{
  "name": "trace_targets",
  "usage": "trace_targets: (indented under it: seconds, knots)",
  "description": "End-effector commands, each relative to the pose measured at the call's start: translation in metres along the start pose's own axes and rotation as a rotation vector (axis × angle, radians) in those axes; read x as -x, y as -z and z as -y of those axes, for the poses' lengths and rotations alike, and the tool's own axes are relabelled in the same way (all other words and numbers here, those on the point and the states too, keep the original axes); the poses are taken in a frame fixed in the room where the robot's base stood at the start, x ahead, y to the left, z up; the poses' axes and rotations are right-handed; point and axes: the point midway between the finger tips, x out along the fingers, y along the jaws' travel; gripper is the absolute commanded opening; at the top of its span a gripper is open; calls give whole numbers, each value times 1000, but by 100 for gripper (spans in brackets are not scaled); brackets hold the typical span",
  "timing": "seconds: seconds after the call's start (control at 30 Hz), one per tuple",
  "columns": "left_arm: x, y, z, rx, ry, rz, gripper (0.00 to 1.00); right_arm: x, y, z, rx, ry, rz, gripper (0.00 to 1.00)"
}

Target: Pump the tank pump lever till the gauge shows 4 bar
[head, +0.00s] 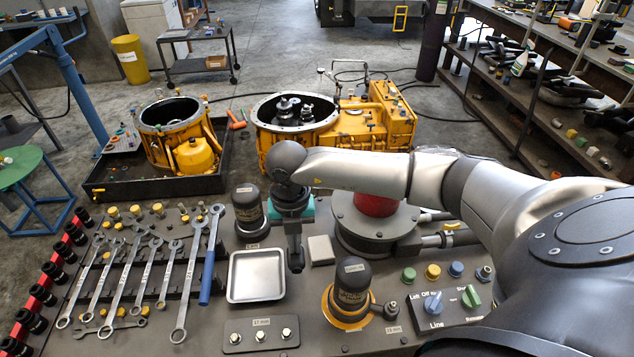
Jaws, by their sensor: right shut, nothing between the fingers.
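My right gripper (295,265) points straight down above the bench, at the right edge of the metal tray. Its fingers are together with nothing between them. My right arm comes in from the right and covers part of the bench behind it. No pump lever or gauge can be made out for certain, and no pressure reading is legible. A black labelled cylinder (352,282) on an orange base stands right of the gripper, with a short dark handle (388,309) beside it. My left gripper is not in view.
The bench holds several wrenches (144,277), a square metal tray (256,276), a second black cylinder (247,208), a red-topped round fixture (374,206) and a switch panel (443,307). Yellow transmission housings (383,124) stand beyond it. Shelves (545,120) line the right.

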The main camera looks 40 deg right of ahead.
Motion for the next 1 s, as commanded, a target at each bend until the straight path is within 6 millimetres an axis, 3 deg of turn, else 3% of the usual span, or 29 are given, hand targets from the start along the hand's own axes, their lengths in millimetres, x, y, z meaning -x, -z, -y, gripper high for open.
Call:
trace_targets:
  seconds: [0.03, 0.23, 0.8, 1.0]
  knots:
    - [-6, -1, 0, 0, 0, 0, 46, -7, -1, 1, -2, 2, 1, 0]
    - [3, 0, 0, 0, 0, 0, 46, 2, -1, 1, -2, 1, 2, 0]
    - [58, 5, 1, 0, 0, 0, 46, 70, 0, 0, 0, 0, -2, 0]
    - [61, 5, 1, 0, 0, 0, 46, 76, 0, 0, 0, 0, -2, 0]
